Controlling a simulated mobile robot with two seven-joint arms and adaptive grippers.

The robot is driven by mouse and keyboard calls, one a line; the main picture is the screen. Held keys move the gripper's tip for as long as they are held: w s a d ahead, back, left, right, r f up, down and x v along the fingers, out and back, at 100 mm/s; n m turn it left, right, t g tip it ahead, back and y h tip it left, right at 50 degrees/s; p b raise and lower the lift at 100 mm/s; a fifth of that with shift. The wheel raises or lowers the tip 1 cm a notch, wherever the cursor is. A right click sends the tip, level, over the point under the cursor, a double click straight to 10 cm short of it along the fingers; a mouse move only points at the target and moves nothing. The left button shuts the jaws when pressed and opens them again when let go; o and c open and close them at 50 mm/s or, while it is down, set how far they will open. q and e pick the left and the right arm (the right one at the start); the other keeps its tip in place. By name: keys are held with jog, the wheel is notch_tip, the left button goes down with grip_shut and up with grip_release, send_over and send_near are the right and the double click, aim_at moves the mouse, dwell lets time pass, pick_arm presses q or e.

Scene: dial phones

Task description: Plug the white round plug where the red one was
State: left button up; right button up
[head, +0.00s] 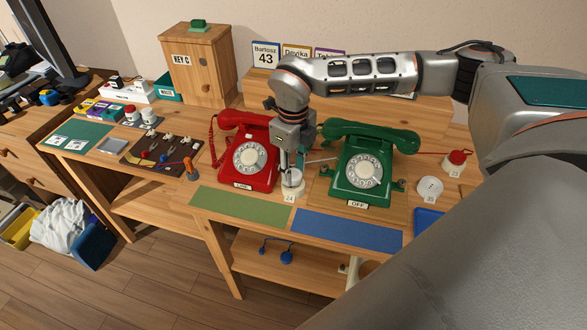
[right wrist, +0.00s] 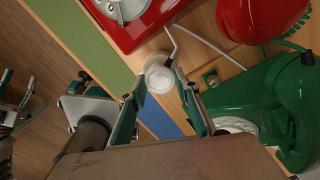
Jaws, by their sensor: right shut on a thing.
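My right gripper (head: 292,172) reaches down between the red phone (head: 246,155) and the green phone (head: 362,170). It is shut on the white round plug (head: 292,179), also seen between the fingertips in the right wrist view (right wrist: 157,76). The plug is over the white round socket labelled 24 (head: 288,194); I cannot tell whether it is seated. A pale cord runs from the plug area toward the green phone. The red plug (head: 457,157) stands on a numbered white socket at the right, with a red cord.
An uncovered white socket labelled 25 (head: 429,187) is right of the green phone. A green mat (head: 235,207) and a blue mat (head: 345,231) lie along the front. A brown tool tray (head: 160,151) and a wooden KEY C box (head: 203,85) are at the left.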

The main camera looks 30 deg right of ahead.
jog(key=shift+f, duration=0.7)
jog(key=o, duration=1.1)
jog(key=shift+c, duration=0.2)
notch_tip(320, 180, up, 12)
dwell(0.3)
